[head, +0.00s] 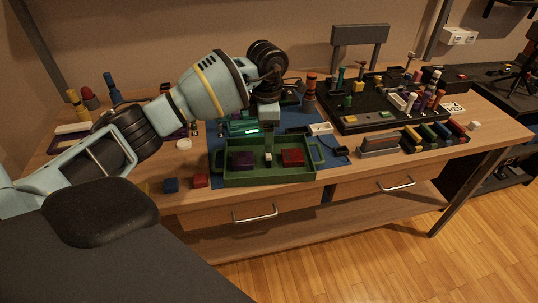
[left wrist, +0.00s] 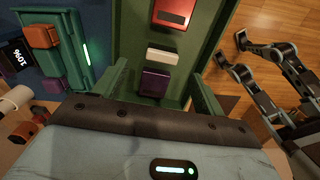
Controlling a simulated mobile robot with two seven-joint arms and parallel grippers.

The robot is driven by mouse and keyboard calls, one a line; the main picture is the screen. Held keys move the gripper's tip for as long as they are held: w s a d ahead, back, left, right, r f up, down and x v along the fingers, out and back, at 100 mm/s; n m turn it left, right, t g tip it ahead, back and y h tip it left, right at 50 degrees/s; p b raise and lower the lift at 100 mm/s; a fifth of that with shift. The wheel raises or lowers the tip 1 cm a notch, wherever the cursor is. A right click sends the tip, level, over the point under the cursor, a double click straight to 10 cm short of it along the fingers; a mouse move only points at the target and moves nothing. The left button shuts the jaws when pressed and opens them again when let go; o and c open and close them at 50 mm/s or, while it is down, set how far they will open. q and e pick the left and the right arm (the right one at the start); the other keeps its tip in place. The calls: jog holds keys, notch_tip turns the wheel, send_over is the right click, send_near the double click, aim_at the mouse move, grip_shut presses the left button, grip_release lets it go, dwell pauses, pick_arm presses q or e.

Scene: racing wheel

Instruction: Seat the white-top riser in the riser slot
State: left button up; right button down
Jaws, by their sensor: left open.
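The white-top riser shows as a small white-topped block (head: 268,156) standing in the green tray (head: 270,178). In the left wrist view its white top (left wrist: 164,56) lies between a red block and a purple block. My left gripper (head: 268,131) points down just above the tray. Its two fingers (left wrist: 162,85) are apart and empty, one on either side of the row of blocks, with the white top a little beyond them. My right gripper is not in the head view. I cannot make out which opening is the riser slot.
A purple block (head: 242,159) and a red block (head: 292,157) flank the riser in the tray. A black board (head: 388,122) with many pegs stands right of it. Drawer handles project from the bench front.

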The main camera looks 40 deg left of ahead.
aim_at(268, 157)
pick_arm(q)
jog(key=shift+w+f, duration=0.1)
jog(key=shift+f, duration=0.8)
jog(key=shift+s+d+f, duration=0.1)
jog(key=shift+f, duration=1.2)
jog(key=shift+s+d+f, duration=0.1)
jog(key=shift+f, duration=1.15)
jog(key=shift+c, duration=0.3)
jog(key=c, duration=1)
